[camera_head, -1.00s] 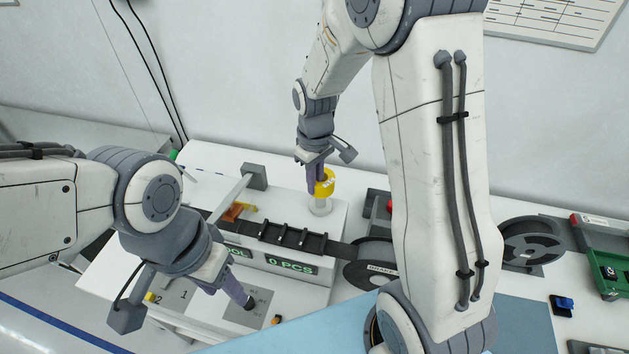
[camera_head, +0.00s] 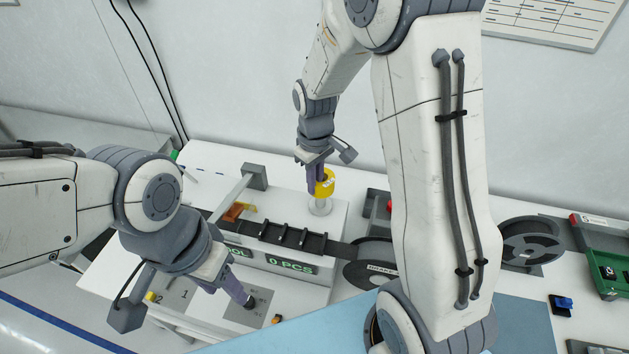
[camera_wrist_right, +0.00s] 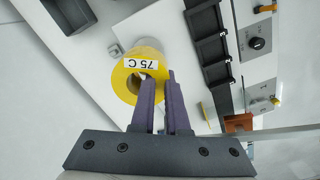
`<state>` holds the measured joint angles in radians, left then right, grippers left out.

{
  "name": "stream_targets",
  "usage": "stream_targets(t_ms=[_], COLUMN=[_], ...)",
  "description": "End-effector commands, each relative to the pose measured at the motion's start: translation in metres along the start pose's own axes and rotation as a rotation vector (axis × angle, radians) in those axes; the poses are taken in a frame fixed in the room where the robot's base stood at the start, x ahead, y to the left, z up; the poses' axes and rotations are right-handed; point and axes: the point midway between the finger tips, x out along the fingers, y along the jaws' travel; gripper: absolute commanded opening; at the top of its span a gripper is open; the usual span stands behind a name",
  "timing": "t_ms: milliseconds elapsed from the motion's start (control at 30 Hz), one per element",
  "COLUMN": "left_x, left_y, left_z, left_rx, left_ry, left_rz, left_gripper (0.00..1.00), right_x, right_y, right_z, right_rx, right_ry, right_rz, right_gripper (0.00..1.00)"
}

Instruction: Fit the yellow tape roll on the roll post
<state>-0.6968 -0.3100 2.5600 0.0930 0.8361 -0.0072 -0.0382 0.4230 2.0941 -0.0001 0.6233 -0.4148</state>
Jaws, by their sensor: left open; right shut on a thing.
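The yellow tape roll (camera_head: 328,183) is held in my right gripper (camera_head: 316,185), which is shut on the roll's wall. In the right wrist view the roll (camera_wrist_right: 133,62) carries a white "75 C" label, and the purple fingers (camera_wrist_right: 165,85) pinch its near side. The roll post (camera_head: 320,206), a pale upright on a round base, stands on the white machine top, just below the roll in the head view. Whether the roll touches the post cannot be told. My left gripper (camera_head: 245,300) is open and empty over the grey panel at the front left.
A black tape track (camera_head: 292,236) runs across the machine beside the post, above the "0 PCS" display (camera_head: 291,264). A grey bar (camera_head: 232,195) stands left of the post. Black reels (camera_head: 530,243) and a green bin (camera_head: 607,270) are at the right.

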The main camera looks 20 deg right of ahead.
Motion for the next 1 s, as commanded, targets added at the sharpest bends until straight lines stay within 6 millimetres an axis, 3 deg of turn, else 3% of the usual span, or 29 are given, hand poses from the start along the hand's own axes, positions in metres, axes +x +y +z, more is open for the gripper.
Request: stream_targets(t_ms=[1000], left_x=[0.0039], left_y=[-0.0003], left_z=[0.0002], left_rx=[0.0], left_ry=[0.0], left_rz=[0.0], left_gripper=[0.5], right_x=[0.0075], right_y=[-0.0001], right_z=[0.0001], right_rx=[0.0], right_ry=[-0.001], right_rz=[0.0], right_gripper=[0.0])
